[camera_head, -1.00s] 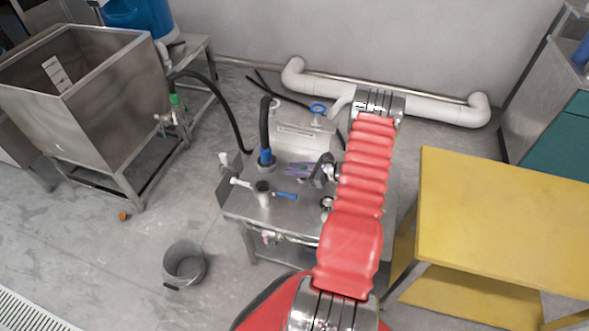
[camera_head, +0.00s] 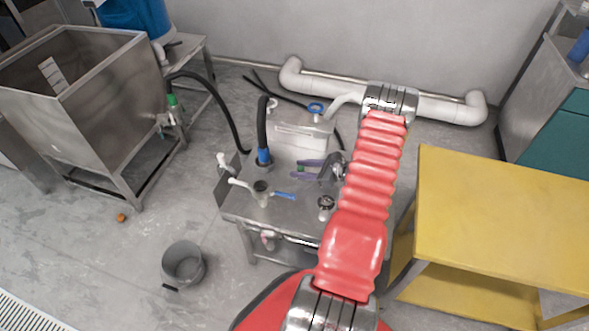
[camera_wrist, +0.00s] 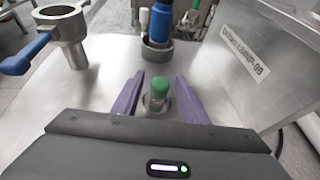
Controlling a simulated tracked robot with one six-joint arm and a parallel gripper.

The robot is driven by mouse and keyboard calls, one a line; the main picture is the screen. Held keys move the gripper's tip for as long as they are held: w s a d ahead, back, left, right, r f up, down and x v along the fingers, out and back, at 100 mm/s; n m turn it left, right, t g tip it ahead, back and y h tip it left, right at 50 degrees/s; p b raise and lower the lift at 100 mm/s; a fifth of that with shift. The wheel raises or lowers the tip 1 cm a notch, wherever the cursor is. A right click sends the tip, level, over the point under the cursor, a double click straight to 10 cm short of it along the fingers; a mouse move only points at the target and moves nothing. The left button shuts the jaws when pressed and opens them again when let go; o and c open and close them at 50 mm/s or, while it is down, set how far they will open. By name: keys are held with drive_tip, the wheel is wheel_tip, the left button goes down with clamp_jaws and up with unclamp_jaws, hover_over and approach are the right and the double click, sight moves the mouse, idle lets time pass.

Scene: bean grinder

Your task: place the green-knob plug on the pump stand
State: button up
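The green-knob plug (camera_wrist: 160,86) stands upright on the steel top of the pump stand (camera_head: 238,207), its green knob also small in the head view (camera_head: 301,168). My gripper (camera_wrist: 159,90) has its two purple fingers on either side of the plug, with narrow gaps visible between them and the knob. It is open and does not appear to grip it. In the head view my gripper (camera_head: 302,169) is low over the middle of the stand top. The plug's lower part is partly hidden in the wrist view.
A blue-collared hose fitting (camera_wrist: 159,22) stands behind the plug. A blue-handled metal funnel-like fitting (camera_wrist: 66,30) is at left. A steel box (camera_wrist: 245,55) stands close on the right. A yellow table (camera_head: 505,220) and a grey bucket (camera_head: 184,265) flank the stand.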

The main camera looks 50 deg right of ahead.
drive_tip(key=shift+v, duration=1.8)
drive_tip(key=w+a+r+n+g+y, duration=0.1)
drive_tip(key=w+a+r+n+g, duration=0.25)
drive_tip(key=a+r+n, duration=0.65)
drive_tip(key=w+a+r+n+g+y, duration=0.2)
drive_tip(key=a+r+n+g, duration=0.3)
drive_tip(key=a+r, duration=0.9)
drive_tip(key=s+a+r+n+t+h, duration=0.1)
drive_tip(key=s+a+r+n+h, duration=0.6)
drive_tip(key=s+a+r+n, duration=0.9)
drive_tip(key=shift+s+a+r+n+h, duration=0.25)
drive_tip(key=shift+s+a+n, duration=0.25)
drive_tip(key=shift+s+a, duration=0.6)
